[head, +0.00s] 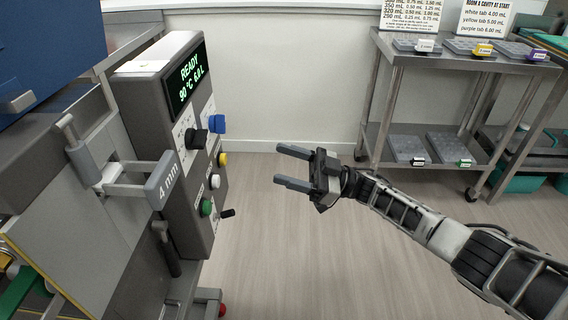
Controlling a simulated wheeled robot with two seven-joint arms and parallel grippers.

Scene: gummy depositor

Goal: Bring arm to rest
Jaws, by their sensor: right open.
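My right gripper (292,167) is open and empty, held in the air over the wood floor in the middle of the head view. Its two dark fingers point left toward the depositor's control panel, with a clear gap between them and the panel. My right arm reaches in from the lower right. My left gripper is not in view.
The depositor's control panel (160,140) stands at left, with a lit display (186,78), knobs and coloured buttons. A handle marked 4 mm (163,179) juts out before it. A steel cart (455,62) with several grey trays stands at the back right. Bare floor (290,265) lies between.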

